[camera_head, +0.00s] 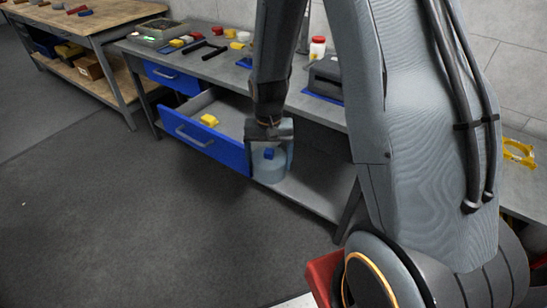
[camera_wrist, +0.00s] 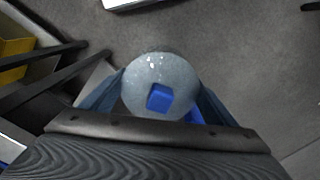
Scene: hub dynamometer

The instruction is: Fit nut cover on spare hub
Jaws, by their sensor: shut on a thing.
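My gripper (camera_head: 270,152) points down beside the front of the bench, to the right of the open drawer. Its two fingers are shut on a round grey-blue piece with a small blue square block on top, which appears to be the nut cover (camera_head: 270,174). In the wrist view the cover (camera_wrist: 159,70) shows as a speckled disc between the fingers, with the blue block near its lower edge. The underside of the cover is hidden. I cannot make out the spare hub for certain in either view.
A blue-fronted drawer (camera_head: 196,140) stands open, with a yellow block (camera_head: 209,120) in it. The grey bench (camera_head: 185,62) carries small parts, black tools and a red-capped bottle (camera_head: 317,48). A yellow ring-shaped part (camera_head: 519,152) lies at the right. Open floor (camera_head: 110,210) spreads at the left.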

